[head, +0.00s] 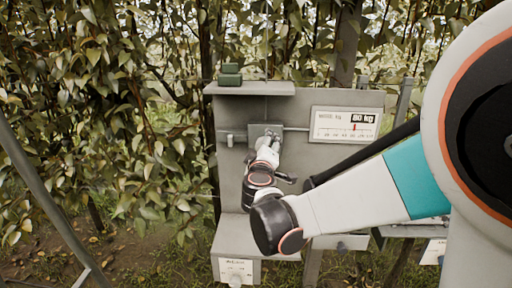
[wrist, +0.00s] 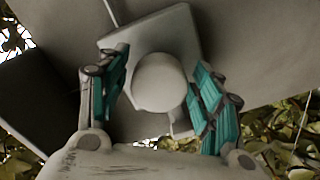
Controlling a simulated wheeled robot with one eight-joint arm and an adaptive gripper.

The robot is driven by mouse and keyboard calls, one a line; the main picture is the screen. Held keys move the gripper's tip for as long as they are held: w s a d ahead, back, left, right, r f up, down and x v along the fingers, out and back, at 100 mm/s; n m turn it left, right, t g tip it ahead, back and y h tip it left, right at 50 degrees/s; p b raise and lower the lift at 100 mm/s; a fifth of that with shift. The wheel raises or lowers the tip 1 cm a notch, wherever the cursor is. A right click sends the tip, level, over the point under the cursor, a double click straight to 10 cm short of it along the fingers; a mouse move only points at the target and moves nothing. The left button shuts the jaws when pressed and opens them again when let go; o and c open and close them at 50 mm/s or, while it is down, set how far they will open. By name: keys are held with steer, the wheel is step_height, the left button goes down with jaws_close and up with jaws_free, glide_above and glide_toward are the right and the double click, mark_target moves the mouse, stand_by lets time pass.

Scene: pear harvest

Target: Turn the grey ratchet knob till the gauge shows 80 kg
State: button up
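The grey ratchet knob (wrist: 160,82) shows in the wrist view as a round end in front of a square grey plate (wrist: 188,35). My gripper (wrist: 163,92) is open, with one teal-padded finger on each side of the knob and small gaps visible. In the head view my gripper (head: 267,143) reaches the grey housing (head: 258,130) on the panel and hides the knob. The gauge (head: 345,124) is a white scale right of the housing. Its black label reads 80 kg, and a red pointer stands near the middle of the scale; the small numbers are hard to read.
The grey panel (head: 230,170) has a top shelf with a dark green block (head: 230,76) and a lower ledge (head: 232,238). A thin wire (head: 297,129) runs from the housing towards the gauge. Leafy trees (head: 90,100) stand behind and left. A grey post (head: 45,200) slants at left.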

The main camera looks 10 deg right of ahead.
stand_by(0.3)
steer(key=v, duration=1.2)
steer(key=s+d+f+m+g+y, duration=0.1)
steer(key=s+d+f+m+g, duration=0.25)
steer(key=s, duration=0.45)
steer(key=s+d+f+m+g+y, duration=0.1)
steer(key=s+d+f+m+g, duration=0.3)
steer(key=s, duration=0.3)
steer(key=s+a+f+g+y, duration=0.2)
steer(key=s+a+f+y, duration=0.1)
steer(key=s, duration=0.4)
steer(key=shift+s+a, duration=0.25)
steer(key=shift+a, duration=0.15)
steer(key=shift+f, duration=0.15)
stand_by(1.6)
